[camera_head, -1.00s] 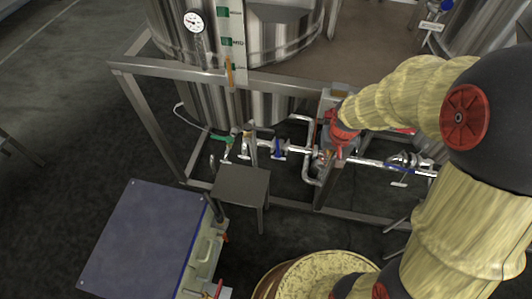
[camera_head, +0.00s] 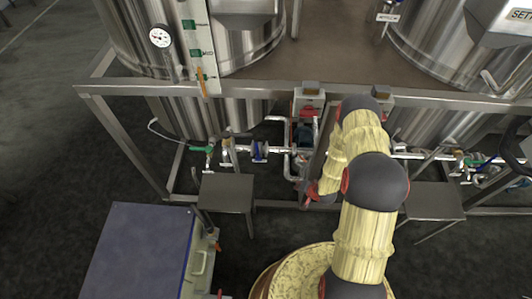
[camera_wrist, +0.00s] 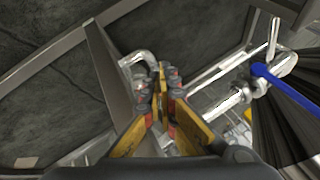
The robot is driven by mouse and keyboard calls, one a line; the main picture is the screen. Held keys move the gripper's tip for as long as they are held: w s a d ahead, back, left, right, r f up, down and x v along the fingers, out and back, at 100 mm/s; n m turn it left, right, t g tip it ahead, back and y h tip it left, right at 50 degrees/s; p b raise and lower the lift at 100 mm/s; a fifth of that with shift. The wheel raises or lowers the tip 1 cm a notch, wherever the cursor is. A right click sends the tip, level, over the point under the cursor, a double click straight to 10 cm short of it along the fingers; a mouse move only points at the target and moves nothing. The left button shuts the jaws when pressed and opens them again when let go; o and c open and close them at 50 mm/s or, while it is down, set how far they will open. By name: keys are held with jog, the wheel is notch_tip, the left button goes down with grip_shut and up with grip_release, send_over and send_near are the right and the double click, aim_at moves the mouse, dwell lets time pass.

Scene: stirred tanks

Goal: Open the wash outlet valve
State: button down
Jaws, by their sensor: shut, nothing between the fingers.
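I cannot tell which valve is the wash outlet valve, as no label names it. In the head view, a valve with a green handle (camera_head: 202,149) and a blue valve part (camera_head: 260,151) sit on the pipe run under the left tank. Another green-handled valve (camera_head: 478,160) is under the right tank. In the wrist view, a blue handle (camera_wrist: 272,76) sits on a pipe to the right of my gripper (camera_wrist: 161,80), apart from it. My gripper is shut and empty, above pipework.
A steel frame beam (camera_head: 250,88) crosses above the pipes. A small steel stand (camera_head: 227,193) is left of my arm and another (camera_head: 428,201) is right. A blue-topped cabinet (camera_head: 140,250) stands at the lower left. Dark floor (camera_head: 60,190) is clear at the left.

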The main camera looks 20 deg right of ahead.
aim_at(257, 151)
jog(key=w+a+r+m+t+y, duration=0.3)
jog(key=w+a+r+m+t, duration=0.25)
jog(key=r+t, duration=0.45)
jog(key=w+a+m+b, duration=0.1)
jog(key=w+a+b, duration=0.4)
jog(key=w, duration=0.6)
jog(key=shift+a+f, duration=0.2)
jog(key=shift+a, duration=0.45)
jog(key=shift+a+r, duration=0.1)
